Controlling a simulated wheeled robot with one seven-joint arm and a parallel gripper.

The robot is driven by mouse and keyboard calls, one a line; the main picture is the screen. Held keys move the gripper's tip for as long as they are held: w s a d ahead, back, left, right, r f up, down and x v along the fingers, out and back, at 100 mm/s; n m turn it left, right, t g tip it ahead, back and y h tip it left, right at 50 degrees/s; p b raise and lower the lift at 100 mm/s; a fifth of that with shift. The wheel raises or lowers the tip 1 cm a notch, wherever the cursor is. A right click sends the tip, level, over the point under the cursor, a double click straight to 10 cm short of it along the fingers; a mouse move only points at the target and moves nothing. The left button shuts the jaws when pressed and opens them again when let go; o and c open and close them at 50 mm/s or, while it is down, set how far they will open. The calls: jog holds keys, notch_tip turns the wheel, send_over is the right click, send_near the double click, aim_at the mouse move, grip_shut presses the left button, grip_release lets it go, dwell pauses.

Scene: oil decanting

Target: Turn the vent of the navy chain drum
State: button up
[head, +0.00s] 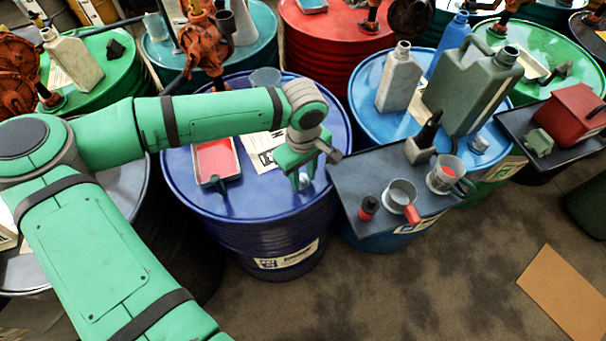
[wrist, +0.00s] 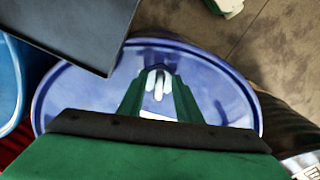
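The navy chain drum (head: 229,202) stands in the middle of the head view, and its blue lid (wrist: 85,95) fills much of the wrist view. My gripper (head: 302,180) points down at the right front part of this lid, close to the rim. In the wrist view the two green fingers of my gripper (wrist: 157,88) stand apart, one on each side of a small whitish vent (wrist: 157,80). The fingers look open; whether they touch the vent cannot be told. In the head view the vent is mostly hidden by the fingers.
A dark tray (head: 350,185) with a cup, a funnel and a small bottle lies close right of my gripper; its corner (wrist: 80,40) shows in the wrist view. A red-filled tray (head: 214,162) and a paper sheet lie on the navy lid.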

grip_shut()
jog(key=shift+n, duration=0.4)
jog(key=n, duration=0.2)
jog(key=shift+w+d+n, duration=0.15)
jog(key=shift+n, duration=0.25)
jog(key=n, duration=0.3)
jog(key=shift+w+n, duration=0.2)
jog(key=shift+n, duration=0.1)
jog(key=n, duration=0.5)
jog(key=shift+w+d, duration=0.1)
jog(key=shift+w, duration=0.2)
jog(key=n, duration=0.5)
jog(key=shift+w+n, duration=0.2)
jog(key=shift+n, duration=0.2)
